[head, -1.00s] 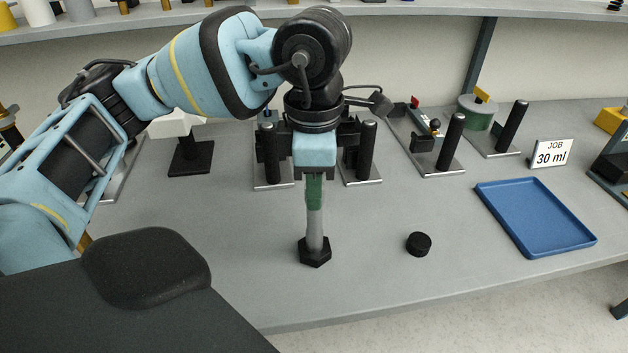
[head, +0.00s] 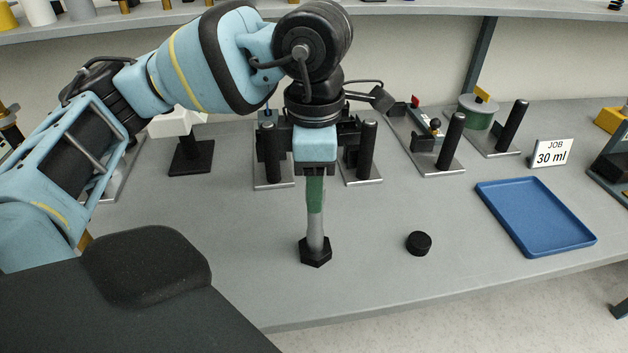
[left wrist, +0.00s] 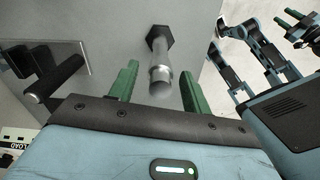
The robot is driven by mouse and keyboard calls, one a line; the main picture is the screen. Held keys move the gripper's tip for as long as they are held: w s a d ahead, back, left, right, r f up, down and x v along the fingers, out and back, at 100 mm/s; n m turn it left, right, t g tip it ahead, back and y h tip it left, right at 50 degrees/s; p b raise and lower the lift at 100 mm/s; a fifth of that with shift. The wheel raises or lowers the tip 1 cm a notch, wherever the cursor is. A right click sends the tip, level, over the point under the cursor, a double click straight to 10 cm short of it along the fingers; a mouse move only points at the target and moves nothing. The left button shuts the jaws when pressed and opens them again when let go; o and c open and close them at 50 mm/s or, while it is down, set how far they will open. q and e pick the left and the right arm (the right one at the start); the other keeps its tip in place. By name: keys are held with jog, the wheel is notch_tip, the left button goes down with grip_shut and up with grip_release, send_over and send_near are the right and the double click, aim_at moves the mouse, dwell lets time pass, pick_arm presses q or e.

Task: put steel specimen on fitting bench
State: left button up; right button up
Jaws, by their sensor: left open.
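The steel specimen (head: 315,233) is a grey rod standing upright with a black hexagonal foot (head: 315,252) on the grey bench top (head: 230,235). My left gripper (head: 316,208) hangs above the rod, pointing down, with green fingers around its upper part. In the left wrist view the rod (left wrist: 161,70) shows between the two spread fingers (left wrist: 160,72), with a gap on each side. The gripper is open. In the head view the near finger hides the rod's top. My right gripper (left wrist: 290,18) shows small at the upper right of the left wrist view, its green fingers apart.
A black puck (head: 418,243) lies right of the specimen. A blue tray (head: 536,217) and a "JOB 30 ml" card (head: 552,153) are further right. Fixtures with black posts (head: 452,143) stand behind. The bench's front edge is near; its front middle is mostly clear.

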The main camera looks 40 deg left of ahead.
pick_arm(q)
notch_tip(320, 180, up, 11)
jog(key=shift+f+p, duration=0.2)
jog(key=shift+p, duration=0.65)
jog(key=shift+r, duration=0.45)
